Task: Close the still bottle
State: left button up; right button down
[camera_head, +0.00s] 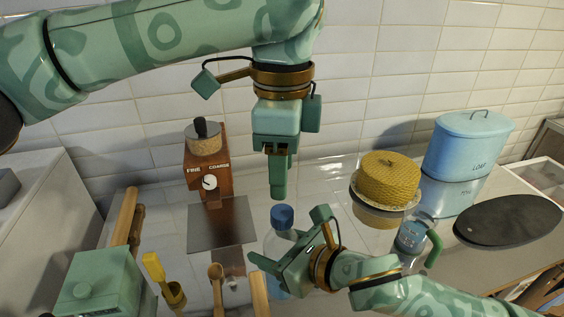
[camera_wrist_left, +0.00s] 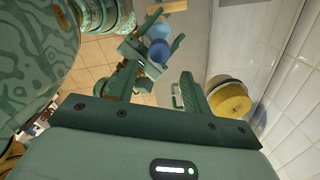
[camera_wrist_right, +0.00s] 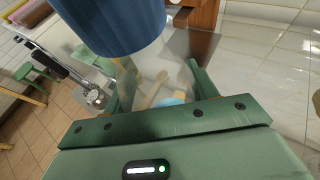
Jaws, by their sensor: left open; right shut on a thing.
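The clear bottle (camera_head: 273,244) with a blue cap (camera_head: 282,216) stands in the middle of the counter. The cap sits at the bottle's top; I cannot tell how tightly. My right gripper (camera_head: 289,245) is shut around the bottle below the cap and hides part of its body. In the right wrist view the cap (camera_wrist_right: 115,22) is large at the top, above the clear body (camera_wrist_right: 150,78). My left gripper (camera_head: 279,188) is open and empty, pointing down just above the cap, apart from it. The cap (camera_wrist_left: 159,50) also shows in the left wrist view.
A wooden grinder (camera_head: 207,165) stands left behind a dark mat (camera_head: 222,223). On the right are a yellow domed cover (camera_head: 389,178), a jug with a green handle (camera_head: 411,236), a blue loaf bin (camera_head: 467,150) and a dark oval board (camera_head: 509,220). Wooden utensils (camera_head: 217,286) are front left.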

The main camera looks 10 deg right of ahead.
aim_at(282, 211)
pick_arm(q)
jog(key=shift+f, duration=4)
jog(key=c, duration=1)
jog(key=o, duration=1.2)
jog(key=shift+c, duration=0.2)
jog(key=shift+r, duration=0.1)
notch_tip(282, 211, up, 12)
jog(key=shift+w, duration=0.1)
